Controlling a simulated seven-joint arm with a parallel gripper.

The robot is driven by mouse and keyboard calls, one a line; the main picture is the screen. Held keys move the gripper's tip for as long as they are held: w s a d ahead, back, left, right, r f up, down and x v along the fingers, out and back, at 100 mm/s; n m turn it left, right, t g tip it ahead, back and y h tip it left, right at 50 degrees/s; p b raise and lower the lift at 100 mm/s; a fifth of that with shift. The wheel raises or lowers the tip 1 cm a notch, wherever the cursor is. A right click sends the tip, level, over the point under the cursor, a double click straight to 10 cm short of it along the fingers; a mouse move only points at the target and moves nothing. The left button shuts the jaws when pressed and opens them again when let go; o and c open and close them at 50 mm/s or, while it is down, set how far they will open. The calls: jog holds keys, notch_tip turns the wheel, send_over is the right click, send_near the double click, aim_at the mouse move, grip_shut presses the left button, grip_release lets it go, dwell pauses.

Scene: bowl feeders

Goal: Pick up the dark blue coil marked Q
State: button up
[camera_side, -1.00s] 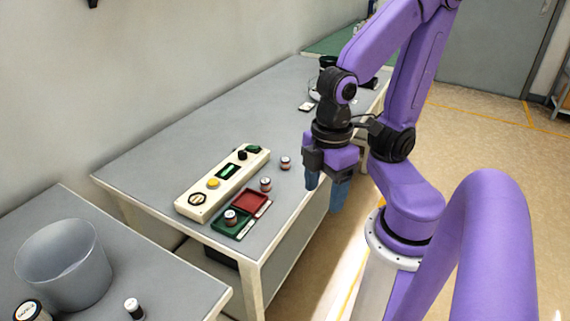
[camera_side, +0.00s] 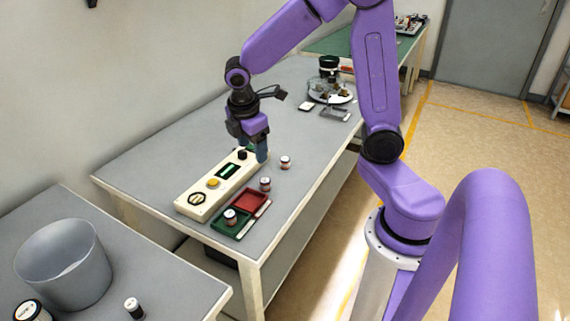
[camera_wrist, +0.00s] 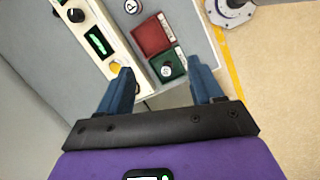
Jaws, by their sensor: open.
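No coil can be clearly read as Q. One small coil (camera_side: 230,217) stands in the green tray; it also shows in the wrist view (camera_wrist: 167,71), its top mark too small to read. A second coil (camera_side: 265,184) stands beside the red tray; its top reads P in the wrist view (camera_wrist: 132,6). A third coil (camera_side: 285,162) stands farther back on the table. Their body colours are hard to tell. My gripper (camera_side: 261,157) is open and empty above the table, near the far end of the control box. Its two blue fingers (camera_wrist: 160,70) are spread in the wrist view.
A cream control box (camera_side: 191,208) with knobs and a yellow button lies left of the green tray (camera_side: 219,229) and red tray (camera_side: 245,196). A grey bin (camera_side: 62,265) and more coils (camera_side: 133,308) stand on the nearer table. A round device (camera_side: 330,88) stands at the back.

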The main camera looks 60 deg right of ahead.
jog(key=w+d+f+h, duration=0.1)
jog(key=w+d+f, duration=0.1)
jog(key=w+d, duration=0.55)
jog(key=n+g, duration=0.1)
jog(key=g, duration=0.1)
send_near(285, 159)
jog(key=f, duration=0.2)
jog(key=d+f, duration=0.1)
jog(key=shift+f+h, duration=0.4)
jog(key=shift+x, duration=2.65)
jog(key=shift+s+a, duration=0.1)
jog(key=shift+s, duration=0.1)
jog(key=c, duration=1.1)
